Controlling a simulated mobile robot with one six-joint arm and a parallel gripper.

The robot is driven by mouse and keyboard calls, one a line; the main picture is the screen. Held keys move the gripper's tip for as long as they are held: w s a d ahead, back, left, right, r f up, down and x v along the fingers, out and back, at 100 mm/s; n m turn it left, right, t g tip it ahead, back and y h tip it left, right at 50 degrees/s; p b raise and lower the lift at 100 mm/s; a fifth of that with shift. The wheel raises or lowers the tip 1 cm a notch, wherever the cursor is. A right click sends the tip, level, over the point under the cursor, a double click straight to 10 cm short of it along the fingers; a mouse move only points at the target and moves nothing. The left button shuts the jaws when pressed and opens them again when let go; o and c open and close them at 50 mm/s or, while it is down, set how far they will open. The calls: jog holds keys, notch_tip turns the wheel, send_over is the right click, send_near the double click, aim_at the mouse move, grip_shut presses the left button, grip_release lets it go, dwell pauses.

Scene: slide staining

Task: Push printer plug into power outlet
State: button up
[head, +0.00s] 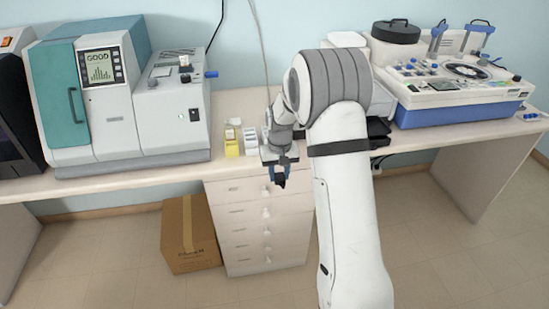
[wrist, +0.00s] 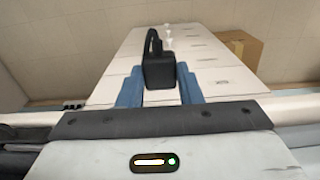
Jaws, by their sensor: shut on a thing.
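My gripper (head: 279,174) hangs in front of the desk's front edge, above the drawer fronts, in the head view. In the wrist view, its two blue fingers (wrist: 160,88) are shut on a black plug (wrist: 159,70). A black cord loops up at the plug's left side. In the head view the plug (head: 280,183) is a small dark shape below the fingers. A small dark fitting (head: 377,168) with cords sits low under the desk, right of my arm; I cannot tell if it is the power outlet. The printer is not clearly identifiable, as my arm hides part of the desk.
The drawer unit (head: 262,225) stands below my gripper, with a cardboard box (head: 189,235) left of it. A teal and grey machine (head: 120,100) and a blue and white machine (head: 455,85) stand on the desk. The floor under the desk's right side is clear.

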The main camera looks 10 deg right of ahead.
jog(key=s+f, duration=0.8)
jog(key=s, duration=0.2)
jog(key=shift+f, duration=0.2)
jog(key=shift+d, duration=0.2)
